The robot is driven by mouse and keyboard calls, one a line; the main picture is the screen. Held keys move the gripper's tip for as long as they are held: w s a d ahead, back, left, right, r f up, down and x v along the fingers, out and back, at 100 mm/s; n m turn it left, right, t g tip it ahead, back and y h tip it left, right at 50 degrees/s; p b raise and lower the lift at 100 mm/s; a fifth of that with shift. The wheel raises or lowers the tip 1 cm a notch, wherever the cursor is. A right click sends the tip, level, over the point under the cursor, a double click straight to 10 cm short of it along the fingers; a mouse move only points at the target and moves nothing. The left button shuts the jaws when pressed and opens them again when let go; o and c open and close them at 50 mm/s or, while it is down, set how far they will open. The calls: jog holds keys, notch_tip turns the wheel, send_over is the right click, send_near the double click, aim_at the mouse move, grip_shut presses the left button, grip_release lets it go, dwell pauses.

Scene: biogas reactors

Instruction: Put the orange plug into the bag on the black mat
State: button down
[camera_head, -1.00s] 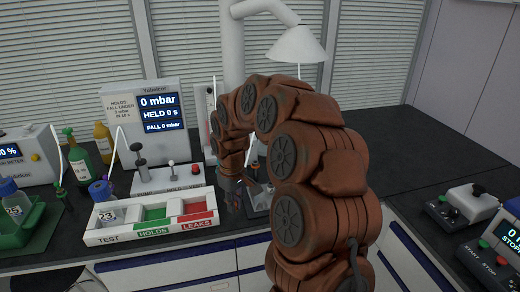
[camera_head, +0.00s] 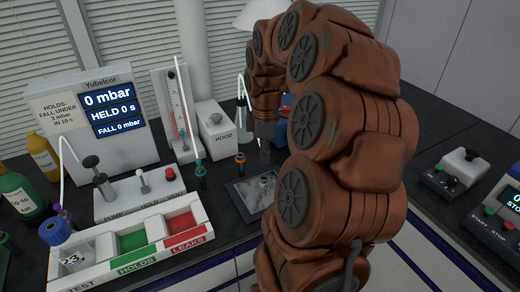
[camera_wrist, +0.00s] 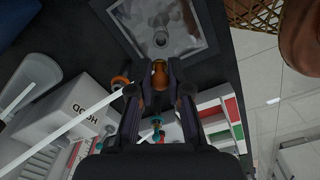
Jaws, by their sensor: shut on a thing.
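The orange plug (camera_wrist: 159,72) is between the fingertips of my gripper (camera_wrist: 160,80) in the wrist view, and the gripper is shut on it. In the head view my gripper (camera_head: 264,148) points down above the bench, and the plug cannot be made out there. The clear, silvery bag (camera_head: 262,192) lies flat on the dark mat (camera_head: 238,201), below the gripper. In the wrist view the bag (camera_wrist: 185,22) shows a grey round port near the plug. The plug appears apart from the port, but the height between them is hard to judge.
Two black posts, one orange-topped (camera_head: 240,162) and one teal-topped (camera_head: 200,172), stand left of the mat. The hood box (camera_head: 215,125) and flow meter (camera_head: 175,110) stand behind. The test tray (camera_head: 130,240) is at front left. Control boxes (camera_head: 455,172) are at right.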

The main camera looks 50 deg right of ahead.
jog(key=b, duration=0.1)
send_over(264, 182)
jog(key=shift+w+d+f, duration=0.15)
jog(key=shift+f, duration=0.65)
jog(key=shift+w+d+f, duration=0.1)
jog(key=shift+f, duration=0.65)
jog(key=shift+w+d+f, duration=0.15)
jog(key=shift+f, duration=0.65)
jog(key=shift+b, duration=0.3)
jog(key=shift+f+b, duration=0.7)
jog(key=shift+f, duration=0.25)
dwell(0.4)
jog(key=c, duration=1)
grip_release()
jog(key=shift+c, duration=0.2)
jog(key=shift+r, duration=0.1)
notch_tip(264, 182, up, 12)
jog(key=shift+s+f, duration=0.1)
